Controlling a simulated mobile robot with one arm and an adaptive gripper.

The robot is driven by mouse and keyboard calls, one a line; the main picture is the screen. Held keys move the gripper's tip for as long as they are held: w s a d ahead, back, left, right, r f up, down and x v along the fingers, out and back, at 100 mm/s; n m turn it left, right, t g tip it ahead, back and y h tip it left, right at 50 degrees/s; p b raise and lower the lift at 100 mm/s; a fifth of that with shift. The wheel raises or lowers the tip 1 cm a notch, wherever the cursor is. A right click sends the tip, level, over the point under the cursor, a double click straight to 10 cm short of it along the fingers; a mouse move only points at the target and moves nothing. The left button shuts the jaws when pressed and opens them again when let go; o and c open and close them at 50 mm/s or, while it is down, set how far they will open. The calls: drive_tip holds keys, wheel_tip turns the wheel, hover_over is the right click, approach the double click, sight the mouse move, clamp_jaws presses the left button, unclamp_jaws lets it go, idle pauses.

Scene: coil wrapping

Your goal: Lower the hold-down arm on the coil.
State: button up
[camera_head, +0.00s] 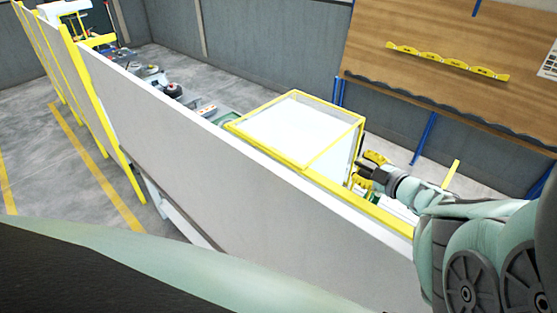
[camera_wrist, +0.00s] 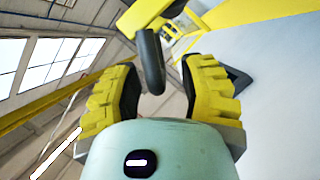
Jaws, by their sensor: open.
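In the wrist view my gripper (camera_wrist: 160,68) has its two yellow, black-padded fingers spread apart. A black curved bar (camera_wrist: 151,62), attached to a yellow part (camera_wrist: 150,14), shows in the gap between the fingers. It looks like a handle, possibly of the hold-down arm; I cannot tell whether it touches a finger. In the head view my gripper (camera_head: 366,172) is beside the right side of a yellow-framed box with a pale top. No coil can be made out in either view.
The yellow-framed box (camera_head: 300,128) stands behind a long grey panel (camera_head: 200,145) with a yellow edge. A wooden board (camera_head: 440,45) with a yellow rack (camera_head: 447,62) is on the back wall. Open floor (camera_head: 60,150) with yellow lines lies at the left.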

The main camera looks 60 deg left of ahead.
drive_tip(key=shift+b+x, duration=0.4)
drive_tip(key=shift+x, duration=0.75)
clamp_jaws()
drive_tip(key=shift+d, duration=0.1)
